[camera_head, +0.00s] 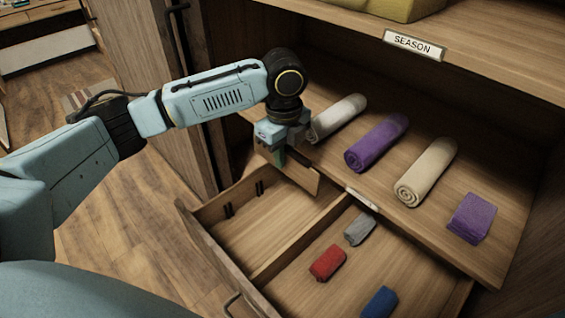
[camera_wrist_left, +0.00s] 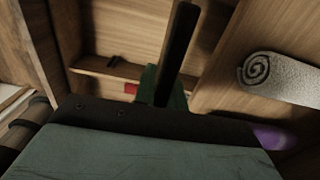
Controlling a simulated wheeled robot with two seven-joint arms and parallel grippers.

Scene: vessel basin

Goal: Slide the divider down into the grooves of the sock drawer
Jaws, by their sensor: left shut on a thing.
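My left gripper (camera_head: 280,155) is shut on the divider (camera_head: 300,175), a thin wooden board. It holds the board above the back of the open sock drawer (camera_head: 188,222), near the shelf edge. In the left wrist view the divider (camera_wrist_left: 178,50) stands out as a dark strip from the greenish fingers (camera_wrist_left: 160,90). The drawer's left compartment (camera_head: 245,228) is empty. Dark grooves (camera_head: 228,211) show on its left wall, with another dark pair (camera_head: 259,187) farther back. The divider's lower edge appears apart from the grooves. My right gripper is not in view.
The right compartment holds a red roll (camera_head: 328,263), a grey roll (camera_head: 360,229) and a blue roll (camera_head: 380,302). Above, a shelf carries a white roll (camera_head: 340,116), a purple roll (camera_head: 377,143), a beige roll (camera_head: 426,172) and a folded purple cloth (camera_head: 471,217).

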